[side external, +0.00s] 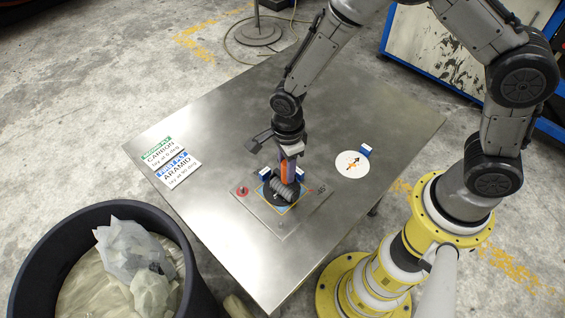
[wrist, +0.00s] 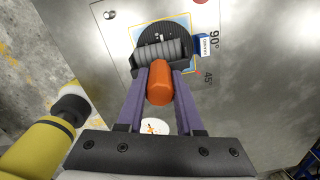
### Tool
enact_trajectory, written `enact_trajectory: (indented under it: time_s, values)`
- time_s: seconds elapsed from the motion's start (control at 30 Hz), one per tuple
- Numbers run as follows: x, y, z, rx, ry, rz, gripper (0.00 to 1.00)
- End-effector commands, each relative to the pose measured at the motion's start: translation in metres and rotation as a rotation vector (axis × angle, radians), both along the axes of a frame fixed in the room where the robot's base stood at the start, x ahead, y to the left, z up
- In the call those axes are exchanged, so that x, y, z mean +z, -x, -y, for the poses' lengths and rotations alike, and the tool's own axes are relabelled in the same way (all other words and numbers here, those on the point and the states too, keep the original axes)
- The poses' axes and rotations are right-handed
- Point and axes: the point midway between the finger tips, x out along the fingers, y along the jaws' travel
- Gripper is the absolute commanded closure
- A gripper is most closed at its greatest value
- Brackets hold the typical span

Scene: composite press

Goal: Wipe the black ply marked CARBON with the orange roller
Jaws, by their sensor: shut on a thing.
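My gripper (wrist: 158,92) is shut on the orange handle (wrist: 160,82) of the roller. The roller's grey ribbed drum (wrist: 162,51) lies across the black round ply (wrist: 166,30); it seems to touch it, though the contact is hard to see. In the side external view, my gripper (side external: 288,166) points down with the roller drum (side external: 286,188) below it, over the black ply (side external: 271,196). The ply lies on a blue sheet with a yellow edge. Part of the ply is hidden under the roller. A blue-and-white tag (wrist: 205,45) stands at the ply's edge.
A white disc (side external: 351,164) with an orange arrow and a blue tag lies to the right on the metal table (side external: 225,130). Printed CARBON and ARAMID cards (side external: 165,158) lie at the left. A red knob (side external: 242,190) stands beside the ply. A black bin (side external: 40,255) stands at lower left.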

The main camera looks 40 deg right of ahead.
Motion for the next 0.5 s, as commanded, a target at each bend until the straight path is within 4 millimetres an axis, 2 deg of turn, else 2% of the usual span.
enact_trajectory:
  time_s: [0.13,0.5]
  values:
    - [-0.0003,0.0084,-0.0001,0.0,-0.001,0.0,1.0]
    - [0.0049,0.0083,-0.0004,0.0,-0.001,0.003,1.0]
